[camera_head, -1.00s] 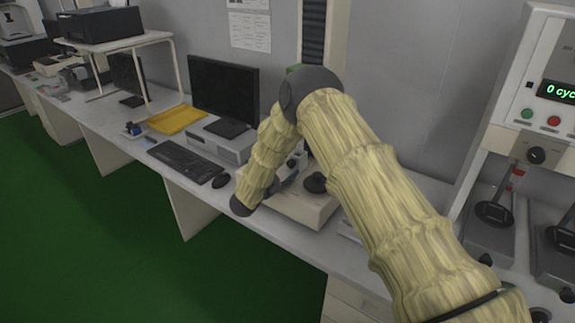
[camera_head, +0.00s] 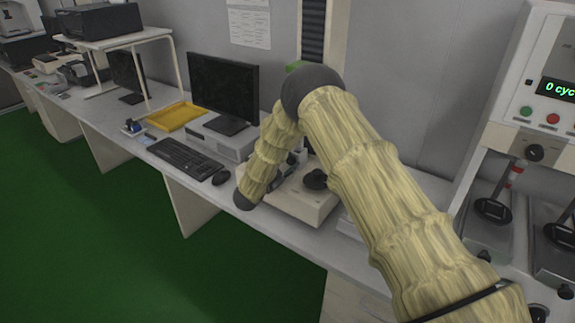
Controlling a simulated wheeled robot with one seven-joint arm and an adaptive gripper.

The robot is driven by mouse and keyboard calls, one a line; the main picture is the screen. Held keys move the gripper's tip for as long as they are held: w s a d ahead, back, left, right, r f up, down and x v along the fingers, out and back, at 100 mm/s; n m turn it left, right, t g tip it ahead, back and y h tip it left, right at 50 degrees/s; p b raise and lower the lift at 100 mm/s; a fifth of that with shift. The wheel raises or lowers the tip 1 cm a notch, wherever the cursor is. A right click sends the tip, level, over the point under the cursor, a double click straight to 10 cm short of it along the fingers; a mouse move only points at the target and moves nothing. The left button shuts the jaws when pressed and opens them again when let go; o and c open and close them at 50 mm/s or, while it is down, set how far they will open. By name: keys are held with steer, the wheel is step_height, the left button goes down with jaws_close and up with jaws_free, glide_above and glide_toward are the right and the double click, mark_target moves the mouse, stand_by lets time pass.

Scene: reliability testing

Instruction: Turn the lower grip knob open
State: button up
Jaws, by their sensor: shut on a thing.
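A testing machine stands on the bench behind my arm, with a beige base (camera_head: 292,207) and a tall column with black ribbed bellows (camera_head: 313,35). A round black part (camera_head: 316,180) sits on the base. My arm, in a pale yellow sleeve, bends over the machine and comes down to a dark wrist at the base's left front. My gripper (camera_head: 279,184) points from the wrist toward the middle of the machine, low above the base. It is shut on what appears to be the lower grip knob. The knob and fingertips are mostly hidden by the forearm.
Left of the machine are a mouse (camera_head: 221,177), a keyboard (camera_head: 184,159), a monitor (camera_head: 224,92) and a yellow tray (camera_head: 175,115). At the right stands a cycle tester (camera_head: 508,100) with buttons and a display. The green floor in front is clear.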

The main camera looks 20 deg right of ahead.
steer(key=shift+n, duration=0.6)
steer(key=o, duration=1)
steer(key=v, duration=1.2)
